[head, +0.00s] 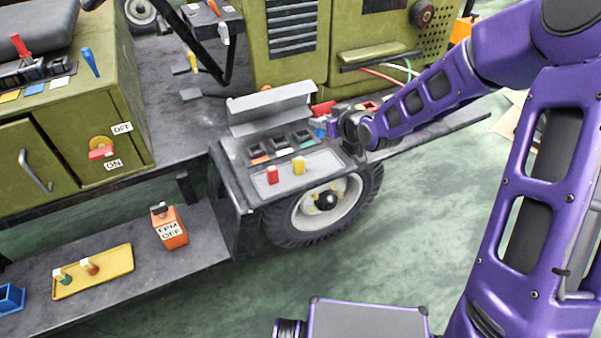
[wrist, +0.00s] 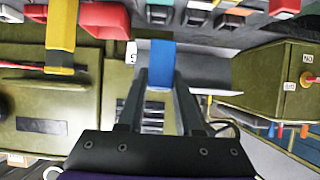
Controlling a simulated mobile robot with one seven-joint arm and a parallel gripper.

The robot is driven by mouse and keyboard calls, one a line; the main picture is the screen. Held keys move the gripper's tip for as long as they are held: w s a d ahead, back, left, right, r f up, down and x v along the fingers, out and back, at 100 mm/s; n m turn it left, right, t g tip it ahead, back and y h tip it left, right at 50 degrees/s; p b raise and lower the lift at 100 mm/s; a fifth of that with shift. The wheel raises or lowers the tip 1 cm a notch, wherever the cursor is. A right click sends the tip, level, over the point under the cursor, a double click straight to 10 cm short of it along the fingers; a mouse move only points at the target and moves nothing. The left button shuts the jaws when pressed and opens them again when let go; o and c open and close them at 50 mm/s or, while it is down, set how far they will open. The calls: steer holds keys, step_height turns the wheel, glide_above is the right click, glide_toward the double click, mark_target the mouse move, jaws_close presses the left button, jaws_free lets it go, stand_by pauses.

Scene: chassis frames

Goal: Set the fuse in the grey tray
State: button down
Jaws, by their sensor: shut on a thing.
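My gripper (head: 337,125) is shut on a blue fuse (wrist: 161,66); in the wrist view the two dark fingers clasp its sides. In the head view the gripper is at the right end of the fuse box, and the fuse is small and partly hidden there. The grey tray (head: 318,163) is the shallow recess at the front of the box top. A red fuse (head: 272,175) and a yellow fuse (head: 299,166) stand in it. The held fuse is to the right of and behind the tray, apart from it.
The fuse box has a raised grey lid (head: 270,106) and a row of black sockets (head: 280,143) with coloured labels behind the tray. Red containers (head: 323,108) stand beyond the gripper. A yellow tray (head: 118,270) with two fuses and an orange box (head: 170,232) are on the lower shelf.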

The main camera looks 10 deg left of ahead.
steer(key=shift+d, duration=0.3)
steer(key=b, duration=0.2)
glide_above(323, 164)
step_height(323, 164, down, 10)
steer(key=shift+r, duration=0.1)
steer(key=shift+f, duration=0.3)
steer(key=c, duration=0.6)
jaws_free()
steer(key=shift+r, duration=0.1)
steer(key=shift+r, duration=0.1)
